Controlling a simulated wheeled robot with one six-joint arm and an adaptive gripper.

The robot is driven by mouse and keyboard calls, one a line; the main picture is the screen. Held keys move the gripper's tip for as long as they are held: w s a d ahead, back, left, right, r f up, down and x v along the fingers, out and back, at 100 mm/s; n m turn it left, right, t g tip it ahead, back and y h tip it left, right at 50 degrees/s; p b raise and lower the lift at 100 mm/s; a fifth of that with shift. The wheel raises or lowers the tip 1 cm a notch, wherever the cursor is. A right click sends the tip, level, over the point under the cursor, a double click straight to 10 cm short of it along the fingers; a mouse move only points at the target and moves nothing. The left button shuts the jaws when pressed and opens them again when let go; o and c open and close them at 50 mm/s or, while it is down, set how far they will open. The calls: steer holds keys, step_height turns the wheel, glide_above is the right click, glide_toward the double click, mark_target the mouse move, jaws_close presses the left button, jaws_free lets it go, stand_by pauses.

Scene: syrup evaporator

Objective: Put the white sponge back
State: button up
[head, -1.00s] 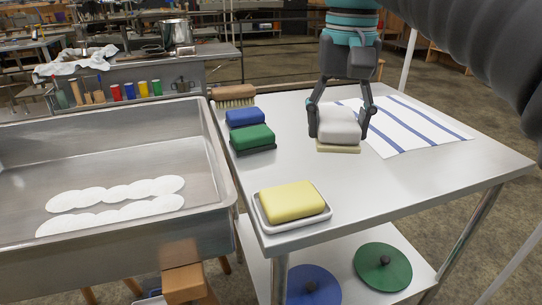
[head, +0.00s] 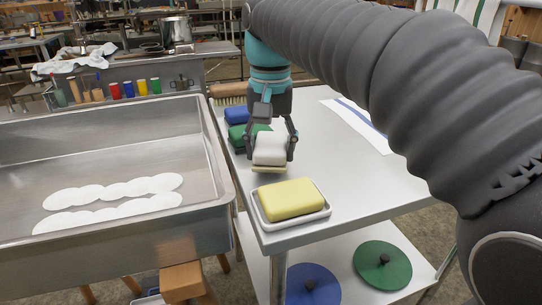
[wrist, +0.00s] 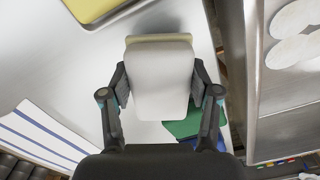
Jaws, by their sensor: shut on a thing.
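The white sponge (head: 270,148) has a pale yellow layer along its bottom. My gripper (head: 271,150) is shut on its sides and holds it over the steel table, between the green sponge and the yellow sponge. In the wrist view the white sponge (wrist: 161,80) fills the space between the two fingers. I cannot tell how high it is above the table. The green sponge (head: 238,137) and blue sponge (head: 238,115) lie in a row behind it, partly hidden by my gripper. The yellow sponge (head: 290,197) sits in a white tray (head: 318,216) at the front.
A brush (head: 227,91) lies at the back of the row. The steel pan (head: 217,170) with several white discs borders the table on the left. A striped cloth (head: 350,115) lies at the right. Green (head: 398,270) and blue (head: 318,295) lids rest on the lower shelf.

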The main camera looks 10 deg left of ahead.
mark_target(271, 145)
steer(key=shift+f, duration=0.85)
steer(key=shift+f, duration=0.15)
steer(key=o, duration=1.1)
step_height(271, 145, up, 12)
steer(key=shift+r+p, duration=0.15)
steer(key=shift+p, duration=0.55)
